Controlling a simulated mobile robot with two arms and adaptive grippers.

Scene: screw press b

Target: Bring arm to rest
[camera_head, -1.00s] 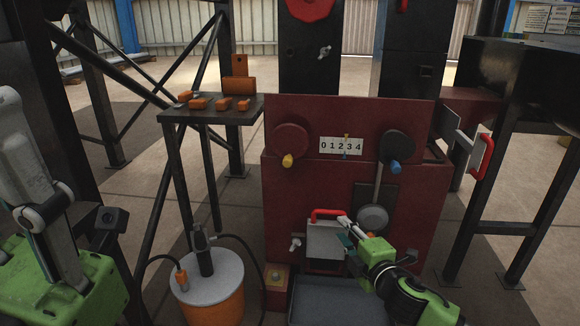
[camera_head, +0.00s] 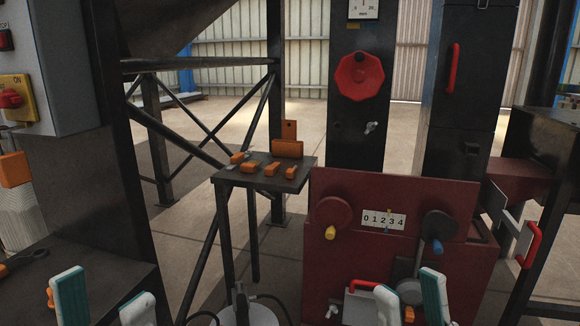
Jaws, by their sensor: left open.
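My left gripper (camera_head: 104,303) shows at the bottom left, its two pale, teal-padded fingers pointing up and spread apart with nothing between them. My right gripper (camera_head: 411,301) shows at the bottom right, its fingers also pointing up and apart, in front of the lower part of the dark red press (camera_head: 345,245). Neither gripper visibly holds anything. Both arms behind the fingers are below the picture edge. A pale box with a red handle (camera_head: 362,285) on the press is partly covered by the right gripper's fingers.
A dark side table (camera_head: 228,176) with orange blocks (camera_head: 287,148) stands left of the press. A red wheel (camera_head: 359,77) is above the press. A dark bench (camera_head: 95,262) lies behind the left gripper, below a control box with a red switch (camera_head: 10,98). A red-handled lever (camera_head: 530,245) sticks out right.

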